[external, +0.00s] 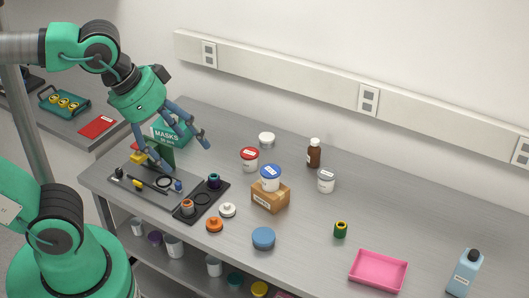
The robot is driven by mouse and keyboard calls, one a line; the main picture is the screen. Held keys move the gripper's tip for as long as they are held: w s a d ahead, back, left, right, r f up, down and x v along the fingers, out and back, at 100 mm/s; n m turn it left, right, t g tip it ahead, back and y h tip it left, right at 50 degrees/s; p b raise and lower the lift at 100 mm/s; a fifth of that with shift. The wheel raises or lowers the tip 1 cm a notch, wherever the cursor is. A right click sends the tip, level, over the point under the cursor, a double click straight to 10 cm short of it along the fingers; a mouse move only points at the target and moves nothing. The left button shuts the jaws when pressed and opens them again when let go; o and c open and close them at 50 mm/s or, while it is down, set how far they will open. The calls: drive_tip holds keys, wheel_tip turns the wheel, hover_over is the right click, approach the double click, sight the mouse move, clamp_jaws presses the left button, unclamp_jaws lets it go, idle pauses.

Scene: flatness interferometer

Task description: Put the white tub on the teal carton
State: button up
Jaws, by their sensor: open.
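The teal carton (158,134), marked MASKS, stands at the back left of the bench, partly hidden behind my gripper. My gripper (186,157) is open and empty, its fingers spread in front of the carton; I cannot tell whether they touch it. Several tubs stand to the right. A pale grey-white tub with a light lid (326,184) stands to the right.
A dark fixture plate (150,192) with small parts lies below my gripper. A brown bottle (314,153), loose lids (263,238), a pink tray (378,271) and a blue bottle (464,273) stand to the right. The back right of the bench is clear.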

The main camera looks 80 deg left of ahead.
drive_tip(key=shift+s+d+f, duration=0.25)
drive_tip(key=shift+s+d, duration=0.1)
drive_tip(key=shift+s, duration=0.15)
drive_tip(key=shift+s+d+f, duration=0.25)
drive_tip(key=shift+s+d, duration=0.05)
drive_tip(key=shift+s, duration=0.15)
drive_tip(key=shift+f, duration=0.1)
wheel_tip(320, 180, down, 18)
drive_tip(key=b, duration=1.8)
